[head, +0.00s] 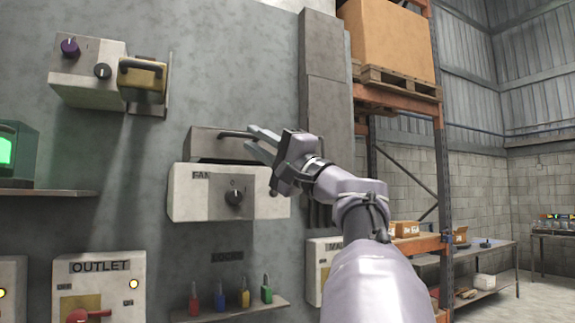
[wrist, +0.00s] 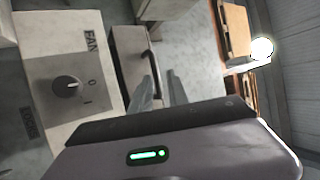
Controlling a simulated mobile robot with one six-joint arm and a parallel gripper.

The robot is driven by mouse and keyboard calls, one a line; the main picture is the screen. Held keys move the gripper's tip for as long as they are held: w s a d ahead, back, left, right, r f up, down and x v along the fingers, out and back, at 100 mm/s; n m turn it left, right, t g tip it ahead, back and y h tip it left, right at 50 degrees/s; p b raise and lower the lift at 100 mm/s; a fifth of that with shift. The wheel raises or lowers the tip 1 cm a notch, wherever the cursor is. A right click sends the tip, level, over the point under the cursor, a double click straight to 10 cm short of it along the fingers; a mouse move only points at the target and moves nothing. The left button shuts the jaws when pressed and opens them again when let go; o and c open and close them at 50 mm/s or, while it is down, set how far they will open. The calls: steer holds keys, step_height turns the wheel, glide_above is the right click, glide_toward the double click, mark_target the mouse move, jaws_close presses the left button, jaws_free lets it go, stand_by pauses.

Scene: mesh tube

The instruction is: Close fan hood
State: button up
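The fan hood (head: 203,145) is a grey metal cover with a dark bar handle (head: 236,134). It sits raised above the white FAN box (head: 187,208), whose dark knob (head: 235,197) is uncovered. My gripper (head: 251,137) is at the right end of the handle, fingers apart. In the wrist view, the hood (wrist: 127,57) and handle (wrist: 152,48) show just ahead of my gripper (wrist: 159,76). The two fingers are spread, with a gap between them near the handle's end. I cannot tell whether a finger touches the handle.
A box with a yellow hood (head: 143,77) is at upper left. An OUTLET box (head: 100,267) and a shelf of coloured locks (head: 215,309) are below. A grey vertical duct (head: 325,80) and an orange rack (head: 440,150) stand to the right.

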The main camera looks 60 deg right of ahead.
steer(key=v, duration=1.2)
steer(key=shift+a+r+b, duration=0.2)
steer(key=shift+a+b, duration=0.05)
steer(key=shift+b, duration=0.15)
steer(key=shift+s, duration=0.15)
